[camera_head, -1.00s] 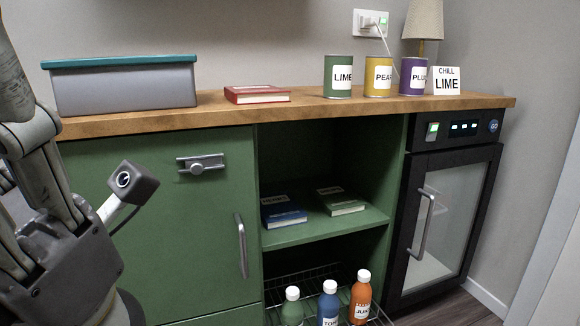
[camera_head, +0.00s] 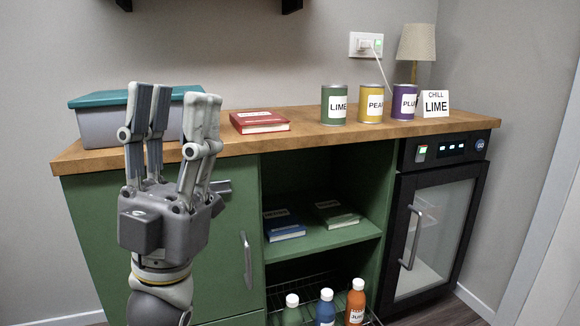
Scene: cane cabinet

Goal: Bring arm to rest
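My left gripper (camera_head: 174,100) stands upright in front of the left part of the green cabinet (camera_head: 95,240), fingers pointing up. Its fingers are spread apart with nothing between them. It covers part of the grey box with a teal lid (camera_head: 98,125) and most of the cabinet door's latch. My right gripper is not in the head view.
The wooden countertop (camera_head: 290,138) carries a red book (camera_head: 259,122), green (camera_head: 334,105), yellow (camera_head: 370,104) and purple (camera_head: 403,102) cans, a LIME card (camera_head: 434,103) and a lamp (camera_head: 416,45). Below are two shelf books, bottles (camera_head: 325,308) and a closed black fridge (camera_head: 430,235).

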